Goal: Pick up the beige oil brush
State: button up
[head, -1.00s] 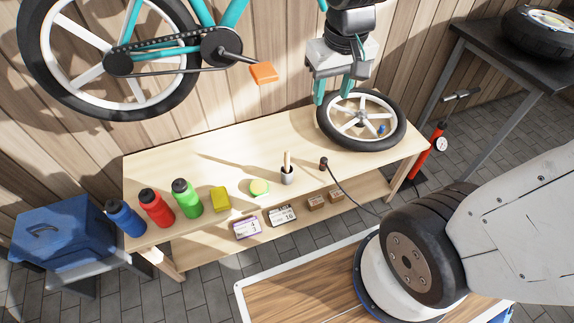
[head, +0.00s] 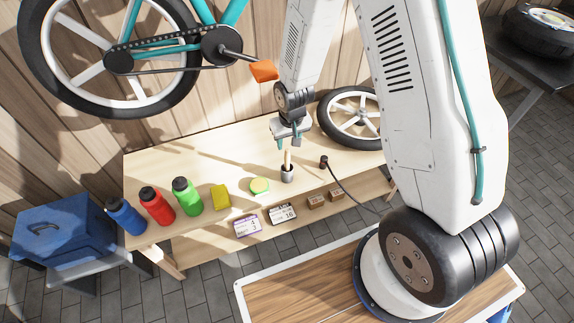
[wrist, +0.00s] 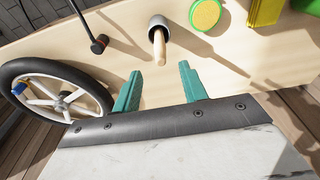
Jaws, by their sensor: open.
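The beige oil brush (head: 288,157) stands upright in a small dark grey cup (head: 287,175) on the bench, with its handle up and its lower end hidden in the cup. In the wrist view the brush handle (wrist: 159,50) sticks out of the cup (wrist: 157,21) toward me. My gripper (head: 290,143) is just above and behind the brush in the head view. Its teal fingers are apart with nothing between them. In the wrist view my gripper (wrist: 158,82) has the handle in front of its fingertips, roughly midway between them.
A bicycle wheel (head: 335,128) lies right of the brush, with a black knob on a cable (head: 323,162) nearby. A green and yellow round item (head: 260,186), a yellow block (head: 221,197) and several bottles (head: 186,196) stand left. An orange pedal (head: 263,70) hangs above.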

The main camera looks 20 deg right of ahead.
aim_at(287, 150)
jog(key=f, duration=0.4)
jog(key=w+f, duration=0.1)
jog(key=f, duration=0.1)
grip_shut()
